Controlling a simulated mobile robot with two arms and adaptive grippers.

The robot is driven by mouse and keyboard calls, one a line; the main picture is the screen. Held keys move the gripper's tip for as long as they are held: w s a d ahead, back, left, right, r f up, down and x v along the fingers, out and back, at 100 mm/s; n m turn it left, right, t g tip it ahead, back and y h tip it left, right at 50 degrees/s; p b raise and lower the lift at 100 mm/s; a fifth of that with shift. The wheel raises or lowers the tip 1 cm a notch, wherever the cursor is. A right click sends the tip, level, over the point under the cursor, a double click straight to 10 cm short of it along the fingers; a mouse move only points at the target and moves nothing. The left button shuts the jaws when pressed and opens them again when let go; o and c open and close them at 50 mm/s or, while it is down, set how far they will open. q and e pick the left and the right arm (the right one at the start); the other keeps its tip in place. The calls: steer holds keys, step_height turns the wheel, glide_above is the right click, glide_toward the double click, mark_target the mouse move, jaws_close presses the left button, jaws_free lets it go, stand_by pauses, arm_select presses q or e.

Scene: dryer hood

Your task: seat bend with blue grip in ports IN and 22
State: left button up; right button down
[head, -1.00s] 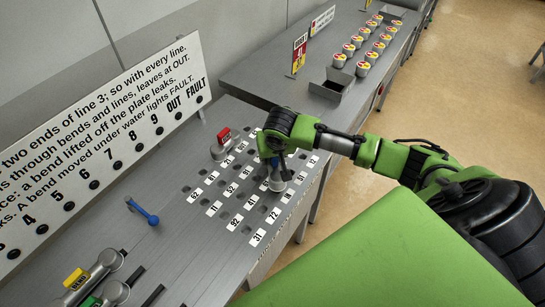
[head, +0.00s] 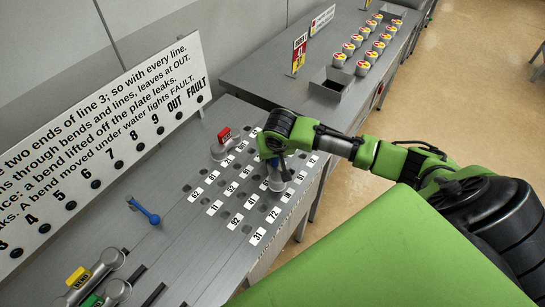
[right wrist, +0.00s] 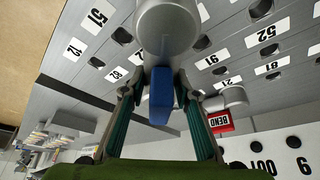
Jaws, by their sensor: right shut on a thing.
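The grey bend with the blue grip (right wrist: 160,96) is held in my right gripper (right wrist: 160,82), whose two fingers close on the blue grip from both sides. In the head view the grey bend (head: 275,184) is low over the numbered port plate (head: 207,222), among the labelled holes. It is partly hidden by my right gripper (head: 276,161). I cannot tell whether its ends are in holes or just above them. Labels 51, 12, 52 and 91 read clearly in the wrist view. I cannot make out labels IN or 22. My left gripper is not in view.
A bend with a red grip (head: 225,144) stands at the plate's back edge. Bends with yellow (head: 78,277) and green (head: 92,301) grips lie at the lower left. A blue lever (head: 145,211) is on the bench. A lettered sign board (head: 110,125) stands behind. Several capped cups (head: 363,68) are farther back.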

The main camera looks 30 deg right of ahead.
mark_target(275, 168)
steer(key=shift+f+b, duration=0.45)
steer(key=shift+f, duration=0.6)
steer(key=c, duration=1.5)
jaws_free()
steer(key=shift+r, duration=0.1)
steer(key=v, duration=1.2)
